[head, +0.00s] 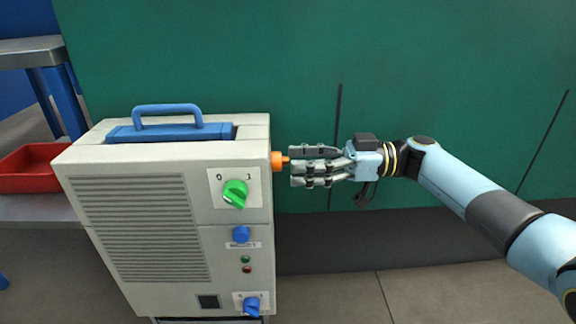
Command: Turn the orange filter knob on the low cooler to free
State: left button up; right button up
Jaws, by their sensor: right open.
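The low cooler (140,210) is a pale grey box with vents on its front and a blue handle on top. The orange filter knob (279,161) sticks out of its right side near the top. My right gripper (292,166) comes in from the right with its fingers pointing left at the knob. Its fingertips are at the knob's outer end; I cannot tell whether they touch it. The gripper is open. The knob's markings are not visible from here. My left gripper is not in view.
The cooler's front has a green knob (235,193), a round blue knob (241,234) and a lower blue knob (251,306). A red tray (38,167) sits on a shelf at left. A green wall (430,80) stands behind. Floor right of the cooler is clear.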

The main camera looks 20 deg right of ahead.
aim_at(280, 161)
jog(key=shift+x, duration=1.35)
jog(key=c, duration=1.1)
jog(key=shift+c, duration=0.2)
